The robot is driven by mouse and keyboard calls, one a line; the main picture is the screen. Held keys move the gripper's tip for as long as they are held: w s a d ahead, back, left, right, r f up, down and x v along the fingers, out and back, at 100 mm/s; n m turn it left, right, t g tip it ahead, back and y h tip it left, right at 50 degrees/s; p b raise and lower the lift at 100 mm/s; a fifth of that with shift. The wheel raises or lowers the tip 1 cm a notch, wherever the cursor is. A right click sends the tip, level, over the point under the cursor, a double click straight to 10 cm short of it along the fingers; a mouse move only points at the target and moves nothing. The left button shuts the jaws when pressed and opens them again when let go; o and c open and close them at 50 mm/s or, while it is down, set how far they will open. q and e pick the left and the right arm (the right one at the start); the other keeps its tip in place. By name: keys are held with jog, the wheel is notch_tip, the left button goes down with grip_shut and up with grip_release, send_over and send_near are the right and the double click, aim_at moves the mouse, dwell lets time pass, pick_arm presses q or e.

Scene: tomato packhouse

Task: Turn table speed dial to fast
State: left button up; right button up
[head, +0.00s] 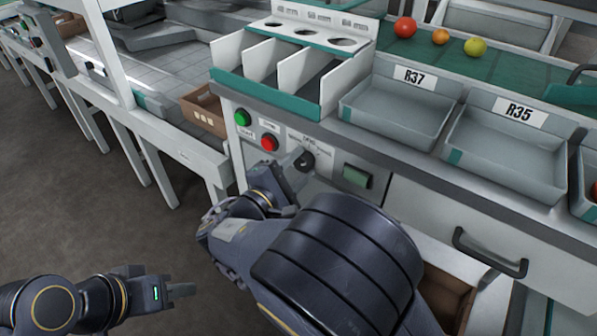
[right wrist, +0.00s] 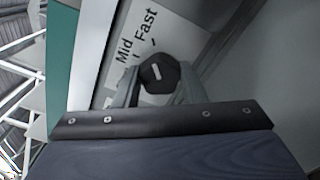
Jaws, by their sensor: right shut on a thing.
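The speed dial (head: 305,160) is a dark knob on the white control panel, low on the table's front. In the right wrist view the dial (right wrist: 161,74) is black and many-sided with a short white mark. The labels "Mid" and "Fast" are printed beside it; which tick the mark lines up with is hard to tell. My right gripper (head: 296,162) is at the dial, its grey fingers (right wrist: 158,88) on either side of it, shut on it. My left gripper (head: 182,290) is away at the lower left, over the floor; its jaw gap cannot be made out.
Grey trays R37 (head: 437,98) and R35 (head: 550,135) stand above. A drawer handle (head: 490,252) juts out at right. Open floor lies left.

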pick_arm(q)
jog(key=shift+f, duration=0.3)
pick_arm(e)
jog(key=shift+f+m, duration=0.1)
jog(key=shift+m, duration=0.2)
jog(key=o, duration=1)
